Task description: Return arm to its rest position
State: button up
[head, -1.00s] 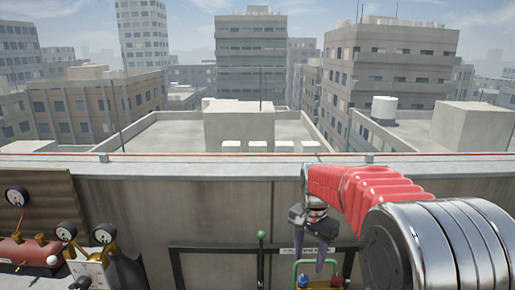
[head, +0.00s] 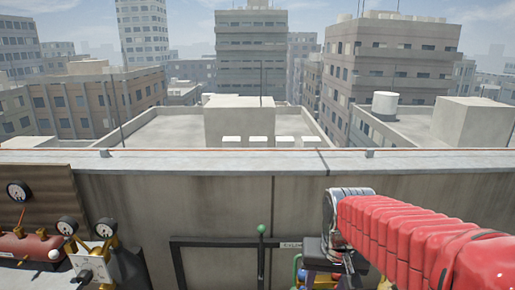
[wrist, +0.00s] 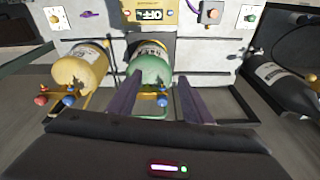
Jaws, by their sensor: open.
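My gripper (wrist: 159,82) is open, with its two dark fingers apart and nothing held between them in the wrist view. The fingers point toward a green cylinder (wrist: 148,92) that lies beyond them; I cannot tell whether they touch it.
A tan cylinder (wrist: 80,68) and a black cylinder (wrist: 279,88) lie either side of the green one. Behind is a panel with an OFF sign (wrist: 151,15). The parapet wall (head: 200,205) stands ahead. Gauges (head: 67,226) and a red tank (head: 30,247) are at left.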

jog(key=s+r+n+t, duration=0.1)
jog(key=s+r+t, duration=0.2)
jog(key=s, duration=0.9)
jog(key=shift+s+d+r+n, duration=0.25)
jog(key=shift+s+r+n, duration=0.05)
jog(key=shift+s+r, duration=0.1)
